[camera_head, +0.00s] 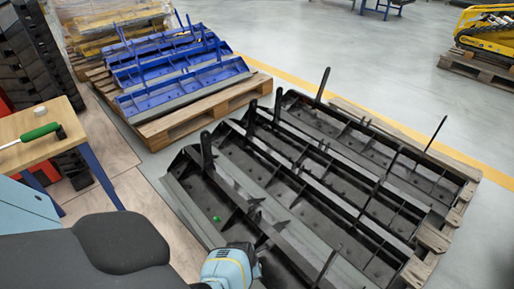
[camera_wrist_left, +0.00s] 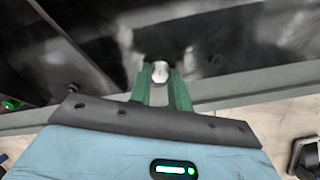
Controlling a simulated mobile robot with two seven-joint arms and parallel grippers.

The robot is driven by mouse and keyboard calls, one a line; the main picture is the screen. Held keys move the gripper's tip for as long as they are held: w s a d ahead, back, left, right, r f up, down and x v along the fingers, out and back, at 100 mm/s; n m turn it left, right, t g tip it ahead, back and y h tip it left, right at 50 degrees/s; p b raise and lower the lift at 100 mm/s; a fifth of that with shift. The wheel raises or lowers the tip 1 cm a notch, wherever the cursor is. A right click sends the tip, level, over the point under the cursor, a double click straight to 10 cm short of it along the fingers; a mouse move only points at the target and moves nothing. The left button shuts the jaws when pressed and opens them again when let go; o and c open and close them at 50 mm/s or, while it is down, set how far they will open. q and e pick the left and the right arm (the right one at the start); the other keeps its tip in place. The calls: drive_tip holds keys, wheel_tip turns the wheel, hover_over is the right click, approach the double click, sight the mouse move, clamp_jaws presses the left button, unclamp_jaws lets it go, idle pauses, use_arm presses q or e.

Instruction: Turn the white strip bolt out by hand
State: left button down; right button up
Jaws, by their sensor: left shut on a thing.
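My left gripper (camera_wrist_left: 159,85) has green fingers and is shut on the white strip bolt (camera_wrist_left: 160,70), whose pale head shows between the fingertips in the left wrist view. Behind it are the dark, blurred surfaces of a black carrier. In the head view the light blue body of my left gripper (camera_head: 225,268) is at the bottom, over the near edge of the nearest black carrier (camera_head: 205,197). Its fingers and the bolt are hidden there. I cannot tell how far the bolt is threaded in. My right gripper is not in view.
Several black carriers lie on a wooden pallet (camera_head: 432,238), with upright posts standing up from them. A small green piece (camera_head: 216,218) sits on the nearest one. Blue carriers (camera_head: 185,92) lie on another pallet behind. A green-handled tool (camera_head: 38,134) lies on a wooden table (camera_head: 52,120) at left.

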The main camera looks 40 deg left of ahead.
use_arm(q)
drive_tip(key=shift+n, duration=0.5)
drive_tip(key=shift+d+n, duration=0.1)
drive_tip(key=shift+n, duration=1)
drive_tip(key=n, duration=0.4)
drive_tip(key=shift+n+b, duration=0.3)
drive_tip(key=shift+b, duration=0.1)
drive_tip(key=n, duration=0.3)
drive_tip(key=c, duration=1.5)
unclamp_jaws()
drive_tip(key=shift+o, duration=0.3)
